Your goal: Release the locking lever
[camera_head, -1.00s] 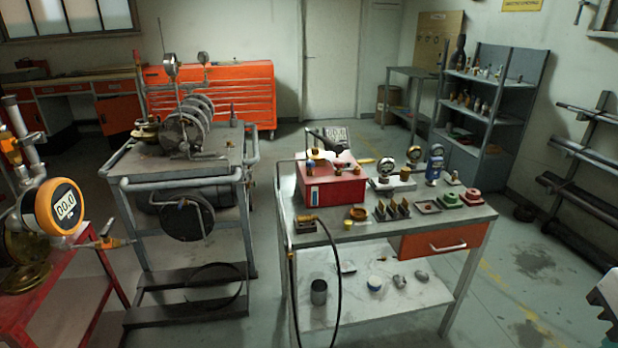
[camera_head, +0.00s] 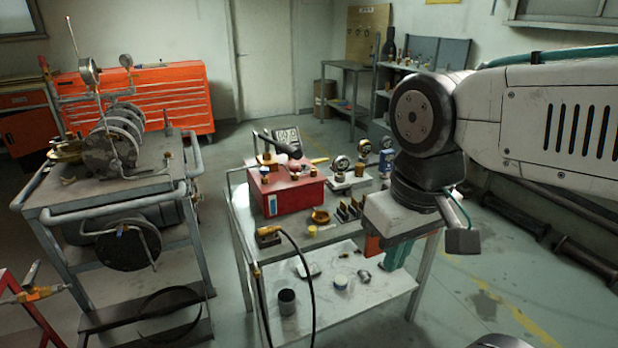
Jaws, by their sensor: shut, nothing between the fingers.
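No part in view can be identified for sure as the locking lever. A lever with a black grip (camera_head: 280,145) stands on top of a red box (camera_head: 288,190) on the middle table. At the lower left edge, a brass fitting with an orange handle (camera_head: 35,294) sits by a red stand, mostly cut off.
A grey cart (camera_head: 50,215) with flanged discs and gauges stands on the left. The middle table's lower shelf (camera_head: 325,315) holds a dark cup. A black hose (camera_head: 312,300) hangs off its front. Gauges stand at its back right. Floor is clear between cart and table.

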